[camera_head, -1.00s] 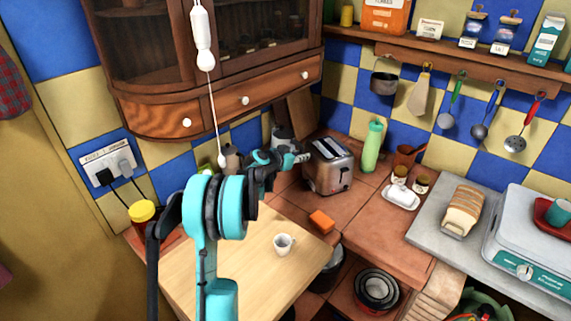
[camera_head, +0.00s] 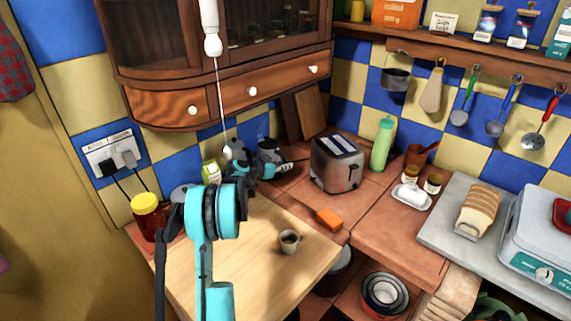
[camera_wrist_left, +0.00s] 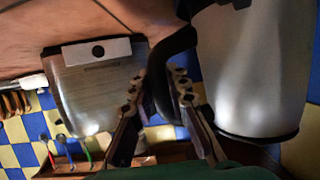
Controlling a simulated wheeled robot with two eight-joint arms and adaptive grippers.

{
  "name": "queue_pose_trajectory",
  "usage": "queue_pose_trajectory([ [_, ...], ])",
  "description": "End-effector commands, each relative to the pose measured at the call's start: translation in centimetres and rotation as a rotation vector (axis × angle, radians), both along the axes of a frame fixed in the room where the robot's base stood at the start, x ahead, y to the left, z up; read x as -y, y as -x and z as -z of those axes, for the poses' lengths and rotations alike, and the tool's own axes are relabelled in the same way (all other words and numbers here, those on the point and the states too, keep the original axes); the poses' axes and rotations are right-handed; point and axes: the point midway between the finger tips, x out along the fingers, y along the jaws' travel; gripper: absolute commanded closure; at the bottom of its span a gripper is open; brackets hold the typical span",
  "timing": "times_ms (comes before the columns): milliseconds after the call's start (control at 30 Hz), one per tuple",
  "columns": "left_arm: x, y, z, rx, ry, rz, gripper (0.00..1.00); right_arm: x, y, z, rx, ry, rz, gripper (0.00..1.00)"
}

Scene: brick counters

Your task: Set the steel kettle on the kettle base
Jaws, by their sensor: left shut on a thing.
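The steel kettle (camera_wrist_left: 250,75) fills the right of the left wrist view, with a smooth pale body and a black handle (camera_wrist_left: 163,60). My left gripper (camera_wrist_left: 155,92) is shut on that handle. In the head view the left gripper (camera_head: 280,168) is at the back of the counter, left of the toaster. The kettle (camera_head: 268,146) shows there only as a small dark and grey shape behind the gripper, partly hidden. A grey disc (camera_head: 181,193), perhaps the kettle base, lies near the sockets, partly hidden by my arm. My right gripper is not in view.
A toaster (camera_head: 337,163) stands right of the gripper; it also shows in the wrist view (camera_wrist_left: 103,90). A yellow-lidded jar (camera_head: 148,215), a green-labelled container (camera_head: 211,172) and a small cup (camera_head: 289,241) stand around my arm. A lamp cord (camera_head: 221,100) hangs in front.

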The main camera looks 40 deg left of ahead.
Motion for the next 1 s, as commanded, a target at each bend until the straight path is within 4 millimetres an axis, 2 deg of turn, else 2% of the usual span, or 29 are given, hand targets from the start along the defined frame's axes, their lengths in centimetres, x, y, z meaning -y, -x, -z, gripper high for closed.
queue_pose_trajectory([
  [467,0.0,0.0,0.4,0.001,0.0,-0.001,1.0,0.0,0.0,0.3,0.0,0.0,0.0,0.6],
  [500,0.0,0.0,0.5,0.0,0.0,0.0,0.79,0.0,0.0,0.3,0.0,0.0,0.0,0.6],
  [567,0.0,0.0,0.5,0.0,0.0,0.0,0.63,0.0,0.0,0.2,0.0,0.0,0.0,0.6],
  [900,0.0,0.0,0.6,0.0,0.0,0.0,0.63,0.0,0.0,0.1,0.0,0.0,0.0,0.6],
  [1000,-0.1,1.0,0.0,0.0,0.0,-0.001,0.63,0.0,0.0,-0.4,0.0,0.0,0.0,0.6],
])
